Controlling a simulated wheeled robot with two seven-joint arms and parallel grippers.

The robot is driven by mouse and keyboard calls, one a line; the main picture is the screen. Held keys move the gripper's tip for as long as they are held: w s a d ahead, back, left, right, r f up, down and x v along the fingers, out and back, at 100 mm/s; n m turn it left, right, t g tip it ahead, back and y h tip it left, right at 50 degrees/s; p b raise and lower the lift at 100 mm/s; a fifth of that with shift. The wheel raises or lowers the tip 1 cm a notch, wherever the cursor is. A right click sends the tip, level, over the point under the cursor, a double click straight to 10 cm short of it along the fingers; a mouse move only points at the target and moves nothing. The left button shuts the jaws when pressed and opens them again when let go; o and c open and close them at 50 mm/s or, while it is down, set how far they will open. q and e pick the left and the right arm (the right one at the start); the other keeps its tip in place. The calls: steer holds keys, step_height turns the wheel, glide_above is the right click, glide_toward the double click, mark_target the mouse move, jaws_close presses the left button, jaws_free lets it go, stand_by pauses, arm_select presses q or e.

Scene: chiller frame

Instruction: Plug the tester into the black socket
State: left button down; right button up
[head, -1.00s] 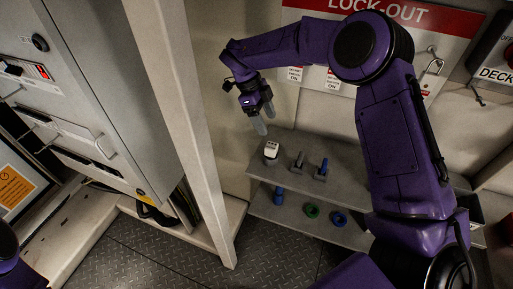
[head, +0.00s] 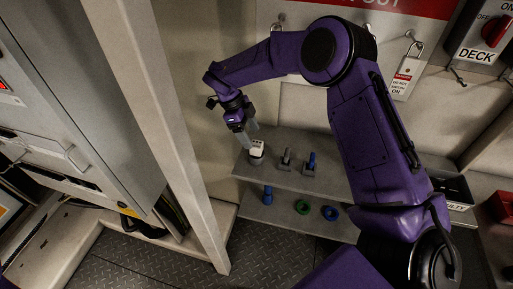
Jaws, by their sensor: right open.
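A small device with a white top and grey lower part, which looks like the tester (head: 257,150), stands on the left end of the upper grey shelf. My right gripper (head: 246,140) points down at it, its pale fingers open at its upper left side. I cannot tell whether a finger touches it. No black socket can be made out for certain in this view. My left gripper is not in view.
A grey-handled item (head: 287,158) and a blue-handled item (head: 310,162) stand on the upper shelf (head: 340,188) to the right. Blue and green rings (head: 302,207) lie on the lower shelf. A pale post (head: 170,120) and grey cabinet (head: 95,90) stand left.

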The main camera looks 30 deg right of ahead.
mark_target(255, 143)
steer(key=shift+s+f, duration=0.1)
steer(key=shift+s, duration=0.05)
steer(key=p+x, duration=0.1)
steer(key=x, duration=0.1)
steer(key=p+x, duration=0.1)
steer(key=x, duration=0.1)
steer(key=shift+s, duration=0.2)
steer(key=shift+s+d+f, duration=0.1)
steer(key=shift+s+f, duration=0.05)
steer(key=shift+f, duration=0.25)
steer(key=c, duration=1)
